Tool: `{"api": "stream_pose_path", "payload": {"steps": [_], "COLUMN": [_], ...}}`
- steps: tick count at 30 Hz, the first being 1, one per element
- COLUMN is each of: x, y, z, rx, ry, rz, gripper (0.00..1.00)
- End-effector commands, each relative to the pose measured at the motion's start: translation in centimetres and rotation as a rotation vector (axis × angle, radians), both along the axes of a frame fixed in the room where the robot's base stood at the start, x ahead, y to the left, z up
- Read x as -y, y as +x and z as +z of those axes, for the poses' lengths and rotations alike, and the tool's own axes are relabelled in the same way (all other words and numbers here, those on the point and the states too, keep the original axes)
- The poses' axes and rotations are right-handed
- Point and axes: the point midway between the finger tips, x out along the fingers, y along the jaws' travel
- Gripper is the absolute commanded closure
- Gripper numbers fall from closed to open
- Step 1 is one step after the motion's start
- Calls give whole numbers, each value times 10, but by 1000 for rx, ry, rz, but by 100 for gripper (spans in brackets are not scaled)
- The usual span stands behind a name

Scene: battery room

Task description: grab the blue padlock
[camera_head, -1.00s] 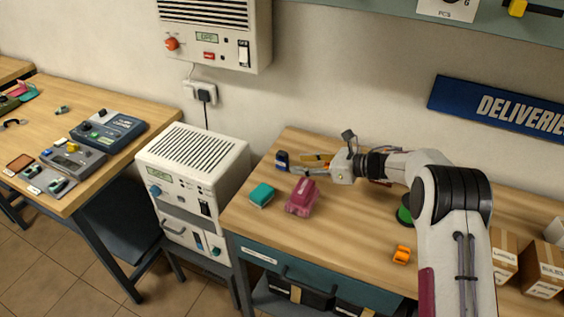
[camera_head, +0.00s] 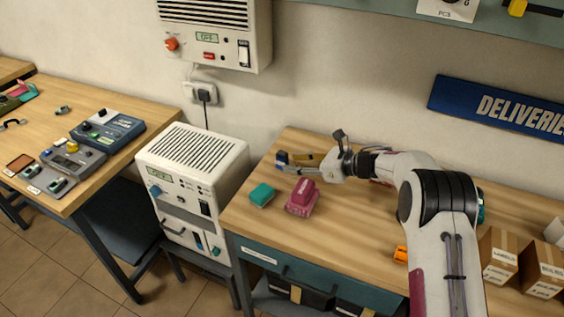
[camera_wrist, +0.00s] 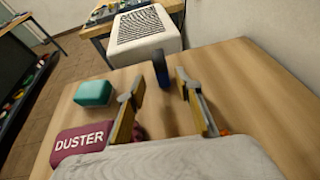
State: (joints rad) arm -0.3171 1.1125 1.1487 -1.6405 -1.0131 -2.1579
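The blue padlock (camera_head: 282,158) stands near the back left corner of the wooden workbench (camera_head: 350,235). In the wrist view the padlock (camera_wrist: 161,66) shows as a narrow dark blue shape, straight ahead in the gap between my fingertips. My gripper (camera_head: 290,162) points left along the bench, with its tips right at the padlock in the head view. In the wrist view my gripper (camera_wrist: 160,84) has its two fingers apart, one on each side of the padlock's line. I cannot tell whether either finger touches it. Part of the padlock is hidden by a finger in the head view.
A maroon duster (camera_head: 302,197) lies in front of my gripper, with a teal block (camera_head: 262,194) to its left. An orange item (camera_head: 400,254) sits near the front edge. Cardboard boxes (camera_head: 498,256) stand at the right. The wall is close behind the bench.

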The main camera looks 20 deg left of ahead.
Motion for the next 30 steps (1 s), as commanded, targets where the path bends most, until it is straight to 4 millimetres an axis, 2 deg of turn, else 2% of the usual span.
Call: {"api": "stream_pose_path", "payload": {"steps": [5, 21, 30], "x": [-6, -49, -52], "y": [1, 7, 8], "z": [0, -8, -9], "rx": [1, 0, 0], "ry": [0, -1, 0], "rz": [2, 0, -1], "gripper": [65, 65, 65]}}
